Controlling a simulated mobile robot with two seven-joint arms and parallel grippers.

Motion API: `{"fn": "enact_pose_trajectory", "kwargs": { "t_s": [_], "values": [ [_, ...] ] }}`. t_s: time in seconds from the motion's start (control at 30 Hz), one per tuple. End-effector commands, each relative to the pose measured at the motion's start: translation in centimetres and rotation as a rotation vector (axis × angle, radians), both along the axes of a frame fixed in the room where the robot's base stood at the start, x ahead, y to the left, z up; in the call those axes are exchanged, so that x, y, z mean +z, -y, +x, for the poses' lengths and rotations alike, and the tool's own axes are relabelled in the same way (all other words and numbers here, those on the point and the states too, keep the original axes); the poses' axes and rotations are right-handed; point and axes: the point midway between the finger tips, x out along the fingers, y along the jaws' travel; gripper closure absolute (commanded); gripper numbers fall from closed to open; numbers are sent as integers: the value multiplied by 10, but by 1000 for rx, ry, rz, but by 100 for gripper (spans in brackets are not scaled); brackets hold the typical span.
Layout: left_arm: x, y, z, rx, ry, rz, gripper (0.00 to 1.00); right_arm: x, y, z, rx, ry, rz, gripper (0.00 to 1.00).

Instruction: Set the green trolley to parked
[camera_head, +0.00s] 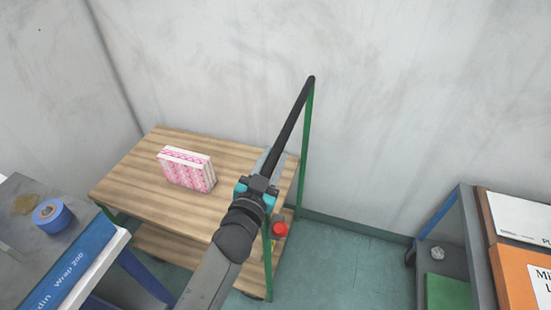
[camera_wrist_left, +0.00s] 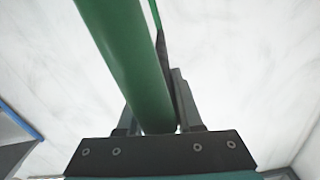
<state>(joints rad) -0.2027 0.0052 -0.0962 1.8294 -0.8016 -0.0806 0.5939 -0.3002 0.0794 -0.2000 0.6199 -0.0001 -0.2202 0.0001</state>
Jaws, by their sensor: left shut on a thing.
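The green trolley (camera_head: 135,185) stands against the back wall in the head view, with a wooden top, green posts and a lower wooden shelf. Its push handle (camera_head: 294,122) has a black grip and rises at the trolley's right end. My left gripper (camera_head: 260,183) is at the near end of this handle and shut on it. In the left wrist view a green tube (camera_wrist_left: 130,55) of the handle runs between the fingers (camera_wrist_left: 160,115). The trolley's wheels are mostly hidden. My right gripper is not in view.
A red round thing (camera_head: 280,229) shows low at the trolley's right end. A grey table with blue tape (camera_head: 52,216) is at left, a blue-framed shelf unit (camera_head: 437,218) at right. Green floor (camera_head: 345,250) is clear between trolley and shelf.

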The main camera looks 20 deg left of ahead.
Motion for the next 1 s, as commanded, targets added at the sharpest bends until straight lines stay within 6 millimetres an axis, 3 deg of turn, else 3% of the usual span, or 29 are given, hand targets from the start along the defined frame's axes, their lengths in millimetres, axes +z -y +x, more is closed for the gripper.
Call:
{"fn": "enact_pose_trajectory", "kwargs": {
  "t_s": [0.7, 1.0],
  "values": [
    [4, -154, 6, 7, 5, 15, 100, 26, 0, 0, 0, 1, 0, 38],
    [3, -187, 7, 5, 5, 11, 100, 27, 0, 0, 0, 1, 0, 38]
  ]
}}
